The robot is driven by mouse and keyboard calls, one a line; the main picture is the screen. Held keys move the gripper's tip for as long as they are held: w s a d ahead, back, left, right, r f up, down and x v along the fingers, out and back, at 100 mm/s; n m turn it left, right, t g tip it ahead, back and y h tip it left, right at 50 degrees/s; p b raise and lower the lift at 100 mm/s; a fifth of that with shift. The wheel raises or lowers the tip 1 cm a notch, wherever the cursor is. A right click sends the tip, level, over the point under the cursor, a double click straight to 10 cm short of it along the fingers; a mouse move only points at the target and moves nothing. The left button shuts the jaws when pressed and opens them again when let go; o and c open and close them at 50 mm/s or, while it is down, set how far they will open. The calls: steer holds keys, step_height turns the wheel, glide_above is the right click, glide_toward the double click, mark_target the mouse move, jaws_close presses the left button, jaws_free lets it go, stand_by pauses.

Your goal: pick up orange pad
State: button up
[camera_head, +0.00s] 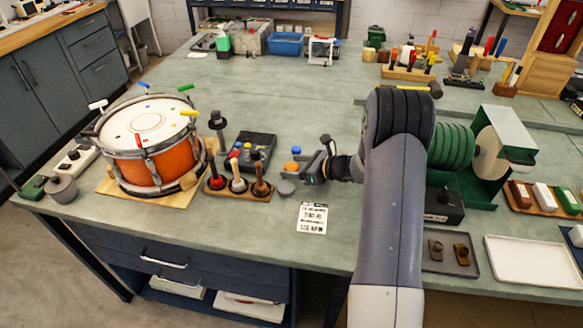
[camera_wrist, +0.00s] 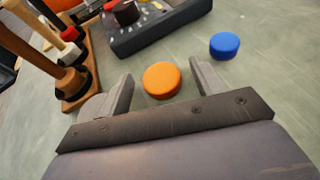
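The orange pad (camera_wrist: 161,80) is a small round disc lying flat on the grey-green bench top. In the wrist view it sits just beyond and between my fingertips, with bench showing on both sides. My gripper (camera_wrist: 163,88) is open and empty, its two grey fingers apart. In the head view the orange pad (camera_head: 291,166) shows just left of my gripper (camera_head: 305,173). A blue pad (camera_wrist: 225,45) lies apart from it, further off to the right in the wrist view; it also shows in the head view (camera_head: 296,150).
A wooden rack of mallets (camera_head: 238,190) and a dark control box (camera_head: 253,152) stand left of the pads. A grey disc (camera_head: 286,187) lies near my gripper. A printed card (camera_head: 312,218) lies at the front. A drum (camera_head: 150,144) stands further left.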

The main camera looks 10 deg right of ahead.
steer(key=c, duration=1)
